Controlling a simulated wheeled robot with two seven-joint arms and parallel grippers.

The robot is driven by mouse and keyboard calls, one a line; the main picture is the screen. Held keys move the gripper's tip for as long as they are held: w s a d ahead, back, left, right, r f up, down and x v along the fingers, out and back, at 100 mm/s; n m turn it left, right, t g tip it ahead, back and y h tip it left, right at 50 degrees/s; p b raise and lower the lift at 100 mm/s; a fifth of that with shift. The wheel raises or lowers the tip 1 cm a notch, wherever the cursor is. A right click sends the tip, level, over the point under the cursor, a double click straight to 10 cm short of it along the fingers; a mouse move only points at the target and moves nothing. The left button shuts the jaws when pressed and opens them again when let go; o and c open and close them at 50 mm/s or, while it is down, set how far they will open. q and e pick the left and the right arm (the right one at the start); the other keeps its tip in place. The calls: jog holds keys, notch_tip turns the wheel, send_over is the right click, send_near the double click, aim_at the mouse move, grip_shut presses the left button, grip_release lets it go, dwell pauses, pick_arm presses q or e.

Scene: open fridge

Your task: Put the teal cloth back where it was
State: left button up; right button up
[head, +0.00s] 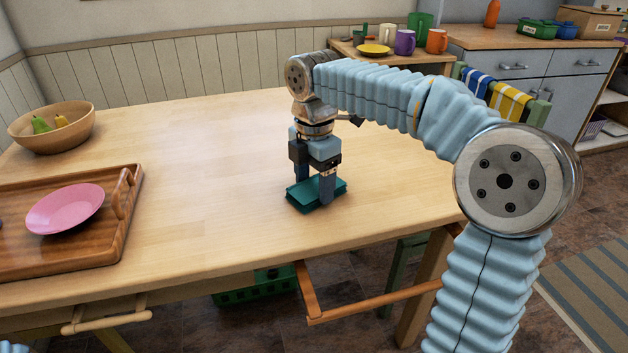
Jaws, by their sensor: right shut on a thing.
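The teal cloth (334,187) is a small folded block near the front middle of the wooden table (215,180). My right gripper (315,188) points straight down over it, with its fingers closed on the cloth from both sides. The fingers and the gripper body hide part of the cloth. The cloth is at or just above the tabletop; I cannot tell whether it touches. My left gripper is out of view.
A wooden tray (118,232) with a pink plate (65,209) and a fruit bowl (52,128) occupy the table's left. Blue (478,82) and yellow (508,101) cloths hang on a green rail at right. A green crate (255,290) is under the table. The table's middle is clear.

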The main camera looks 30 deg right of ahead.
aim_at(314, 185)
jog(key=shift+f, duration=0.1)
jog(key=o, duration=0.9)
jog(key=shift+o, duration=0.2)
notch_tip(314, 185, up, 12)
jog(key=p, duration=0.2)
